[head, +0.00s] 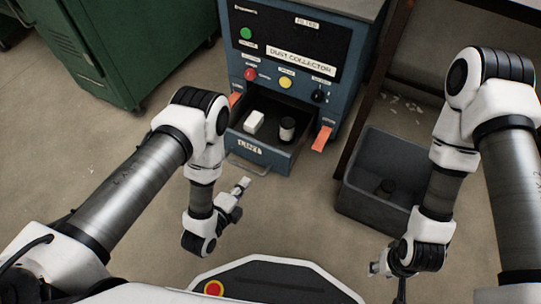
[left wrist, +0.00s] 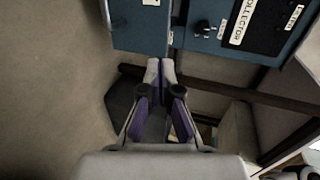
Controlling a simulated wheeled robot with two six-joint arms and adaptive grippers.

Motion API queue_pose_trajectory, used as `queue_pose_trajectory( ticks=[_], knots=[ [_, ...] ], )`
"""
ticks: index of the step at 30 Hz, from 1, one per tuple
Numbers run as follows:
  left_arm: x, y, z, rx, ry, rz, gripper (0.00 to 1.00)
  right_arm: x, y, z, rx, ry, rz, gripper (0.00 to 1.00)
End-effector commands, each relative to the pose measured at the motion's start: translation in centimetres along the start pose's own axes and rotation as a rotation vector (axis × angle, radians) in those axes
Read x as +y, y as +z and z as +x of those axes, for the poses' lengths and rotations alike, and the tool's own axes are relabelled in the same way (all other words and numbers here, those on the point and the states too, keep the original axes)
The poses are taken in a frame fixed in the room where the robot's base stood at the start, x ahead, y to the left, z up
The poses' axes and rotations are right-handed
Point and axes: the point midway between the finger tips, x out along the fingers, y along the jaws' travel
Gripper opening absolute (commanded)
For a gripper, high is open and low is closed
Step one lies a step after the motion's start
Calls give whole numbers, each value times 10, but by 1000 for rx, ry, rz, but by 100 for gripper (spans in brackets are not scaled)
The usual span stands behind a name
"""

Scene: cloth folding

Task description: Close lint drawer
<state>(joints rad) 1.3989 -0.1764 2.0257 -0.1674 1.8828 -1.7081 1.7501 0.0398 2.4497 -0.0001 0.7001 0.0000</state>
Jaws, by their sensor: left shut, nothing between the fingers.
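The lint drawer (head: 270,155) stands pulled out at the bottom of the blue dust collector cabinet (head: 345,70). Its front carries a white label and a metal bar handle (head: 247,168). A white block (head: 254,121) and a dark jar with a pale band (head: 287,129) are inside. My left gripper (head: 244,184) is just in front of the drawer, below the handle in the picture and apart from it. In the left wrist view its fingertips (left wrist: 160,64) are together and empty. My right gripper (head: 376,268) is low at the right, away from the drawer, its fingers too small to read.
A grey bin (head: 365,205) with a dark object inside stands right of the cabinet, near my right arm. Orange tags (head: 322,139) hang beside the drawer. A green cabinet (head: 125,45) is at the back left. The floor left of the drawer is clear.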

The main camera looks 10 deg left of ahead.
Motion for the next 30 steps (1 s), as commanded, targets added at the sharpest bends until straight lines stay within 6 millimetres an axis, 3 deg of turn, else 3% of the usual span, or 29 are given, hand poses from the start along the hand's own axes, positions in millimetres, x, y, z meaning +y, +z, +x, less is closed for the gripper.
queue_pose_trajectory(
  ticks=[5, 18, 21, 30],
  knots=[
    [6, 0, 12, 1, 5, -3, 0, 0, 0, 9, 0, 0, 0, 40],
    [9, 0, 105, 0, 2, -3, 0, 1, -1, 56, 2, 0, 5, 40],
    [1, 0, 121, -1, 2, -3, 0, 1, -2, 65, 4, 1, 7, 40],
    [-8, 1, 137, -1, 6, -5, 0, 1, -2, 70, 6, 1, 9, 40]
  ],
)
